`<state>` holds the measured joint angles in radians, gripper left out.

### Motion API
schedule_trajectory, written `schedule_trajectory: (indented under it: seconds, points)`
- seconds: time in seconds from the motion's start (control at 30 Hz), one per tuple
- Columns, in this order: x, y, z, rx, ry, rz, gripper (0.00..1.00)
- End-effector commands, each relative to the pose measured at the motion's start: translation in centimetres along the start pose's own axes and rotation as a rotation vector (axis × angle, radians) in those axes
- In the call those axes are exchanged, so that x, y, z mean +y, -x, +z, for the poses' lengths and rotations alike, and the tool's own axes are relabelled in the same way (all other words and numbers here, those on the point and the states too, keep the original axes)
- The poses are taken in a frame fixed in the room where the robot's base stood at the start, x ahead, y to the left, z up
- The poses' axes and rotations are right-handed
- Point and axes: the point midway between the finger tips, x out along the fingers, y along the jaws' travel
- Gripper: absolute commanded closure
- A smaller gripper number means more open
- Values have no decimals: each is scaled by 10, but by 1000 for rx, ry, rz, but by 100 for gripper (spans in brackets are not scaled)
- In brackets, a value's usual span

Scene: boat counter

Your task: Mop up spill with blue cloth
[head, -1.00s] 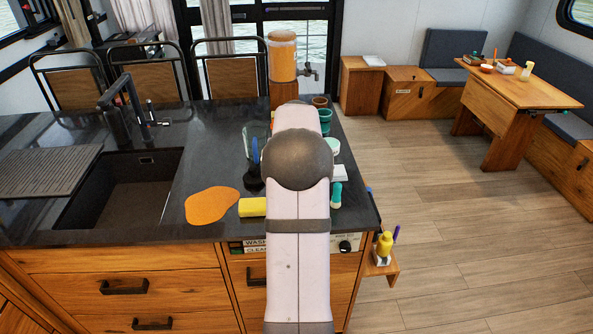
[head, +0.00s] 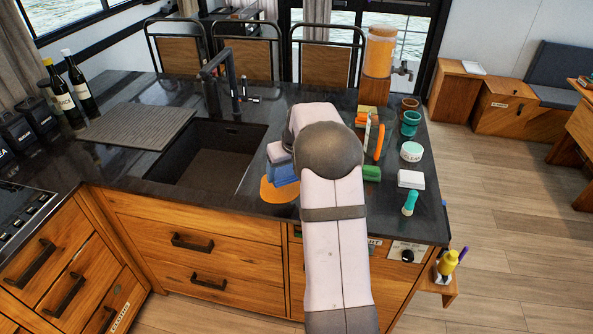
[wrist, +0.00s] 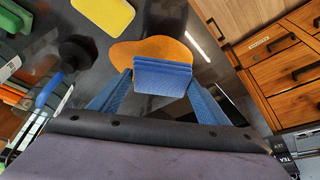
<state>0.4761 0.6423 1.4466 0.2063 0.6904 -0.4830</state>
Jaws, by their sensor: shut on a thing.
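My gripper (head: 284,165) is shut on the blue cloth (head: 286,175), which looks like a folded block. In the wrist view the blue cloth (wrist: 162,78) sits between the two blue fingers and covers the near part of the spill. I cannot tell whether the cloth touches the counter.
The sink (head: 205,155) is left of the spill. A green block (head: 371,173), teal cup (head: 410,123), white block (head: 411,179) and teal-handled brush (head: 410,203) stand to the right.

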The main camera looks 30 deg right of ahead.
Motion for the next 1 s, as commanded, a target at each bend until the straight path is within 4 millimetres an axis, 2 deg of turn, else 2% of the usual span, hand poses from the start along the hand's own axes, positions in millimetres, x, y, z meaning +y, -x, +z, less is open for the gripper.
schedule_trajectory:
  seconds: [0.2,0.47,1.0]
  points:
    - [-1,0,-1,-1,98,-42,48]
    - [-1,-1,0,-1,126,-53,48]
    - [-1,-43,17,-2,124,-52,48]
